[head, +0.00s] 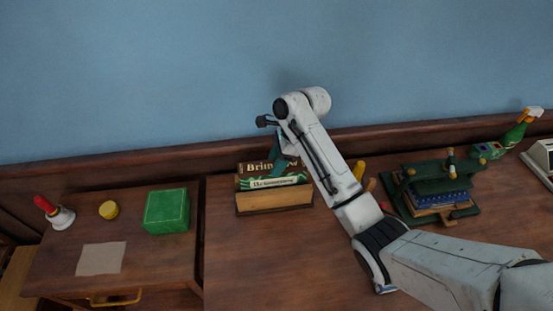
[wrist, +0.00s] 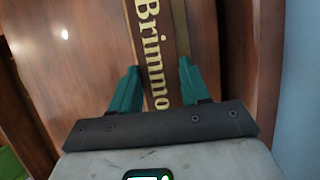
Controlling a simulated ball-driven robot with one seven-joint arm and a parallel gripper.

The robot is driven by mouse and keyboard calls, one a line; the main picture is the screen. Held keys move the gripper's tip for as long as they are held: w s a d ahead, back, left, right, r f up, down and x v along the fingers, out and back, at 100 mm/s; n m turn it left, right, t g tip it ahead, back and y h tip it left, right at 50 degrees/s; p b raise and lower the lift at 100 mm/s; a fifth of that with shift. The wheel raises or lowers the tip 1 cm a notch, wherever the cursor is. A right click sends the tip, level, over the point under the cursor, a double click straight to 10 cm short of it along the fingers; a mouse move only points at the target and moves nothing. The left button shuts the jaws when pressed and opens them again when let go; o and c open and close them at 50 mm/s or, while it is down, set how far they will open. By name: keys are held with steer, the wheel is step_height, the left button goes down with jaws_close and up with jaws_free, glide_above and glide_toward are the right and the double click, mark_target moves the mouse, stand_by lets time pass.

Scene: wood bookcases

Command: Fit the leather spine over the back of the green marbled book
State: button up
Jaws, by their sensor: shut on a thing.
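A dark brown leather spine with gold "Brimmo" lettering (wrist: 155,55) runs between my gripper's teal fingers in the wrist view. In the head view its lettered face (head: 256,168) shows at the wooden holder (head: 275,202). My gripper (wrist: 155,85) is shut on this spine; in the head view my wrist partly hides the spine's right end. A dark green strip with a pale label (head: 276,183) lies just in front of it. I cannot tell which thing is the green marbled book; a green block (head: 166,211) sits on the left desk part.
A green press (head: 438,187) holding a blue book stands at right. A green spray bottle (head: 516,132) stands far right. The desk front is clear.

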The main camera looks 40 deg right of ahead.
steer(key=shift+f, duration=0.6)
steer(key=o, duration=1)
steer(key=v, duration=0.9)
steer(key=shift+w+a, duration=0.15)
steer(key=shift+a, duration=0.05)
steer(key=shift+v, duration=2.2)
steer(key=shift+f, duration=0.1)
